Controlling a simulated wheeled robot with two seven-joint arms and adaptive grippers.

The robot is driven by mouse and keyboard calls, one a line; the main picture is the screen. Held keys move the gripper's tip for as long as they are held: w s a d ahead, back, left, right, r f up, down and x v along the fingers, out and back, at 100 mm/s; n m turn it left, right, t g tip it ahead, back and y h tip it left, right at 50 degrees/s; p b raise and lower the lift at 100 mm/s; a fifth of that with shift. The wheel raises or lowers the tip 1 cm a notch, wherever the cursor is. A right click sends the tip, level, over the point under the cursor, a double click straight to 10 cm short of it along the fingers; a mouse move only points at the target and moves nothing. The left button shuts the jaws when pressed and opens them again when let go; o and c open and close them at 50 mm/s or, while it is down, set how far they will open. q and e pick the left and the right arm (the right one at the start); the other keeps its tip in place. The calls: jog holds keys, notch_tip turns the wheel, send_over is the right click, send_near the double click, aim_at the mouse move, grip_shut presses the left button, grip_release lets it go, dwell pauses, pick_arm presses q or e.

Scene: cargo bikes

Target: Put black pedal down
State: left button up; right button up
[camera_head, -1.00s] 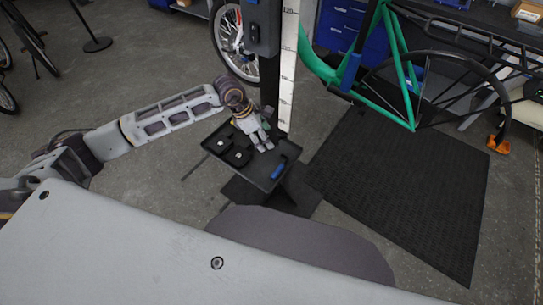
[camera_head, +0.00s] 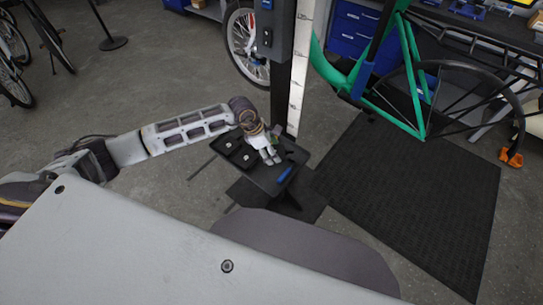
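Two small black blocks that look like pedals lie on the left part of a dark tray (camera_head: 262,181). One black pedal (camera_head: 228,146) is at the tray's left corner, and the other black pedal (camera_head: 249,159) is beside it, nearer the gripper. My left gripper (camera_head: 270,161) points down over the middle of the tray, to the right of both blocks. Its fingers look close together. The view is too small to show their gap or anything between them. My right gripper is not in view.
A blue-handled tool (camera_head: 285,174) lies at the tray's right edge, near my fingertips. A grey post (camera_head: 284,70) with a white ruler (camera_head: 301,75) rises behind the tray. A green bike frame (camera_head: 395,105) hangs at right above a black mat (camera_head: 410,190).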

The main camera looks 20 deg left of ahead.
pick_arm(q)
jog(key=shift+f, duration=0.1)
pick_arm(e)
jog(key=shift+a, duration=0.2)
pick_arm(q)
notch_tip(320, 180, down, 2)
jog(key=shift+f, duration=0.75)
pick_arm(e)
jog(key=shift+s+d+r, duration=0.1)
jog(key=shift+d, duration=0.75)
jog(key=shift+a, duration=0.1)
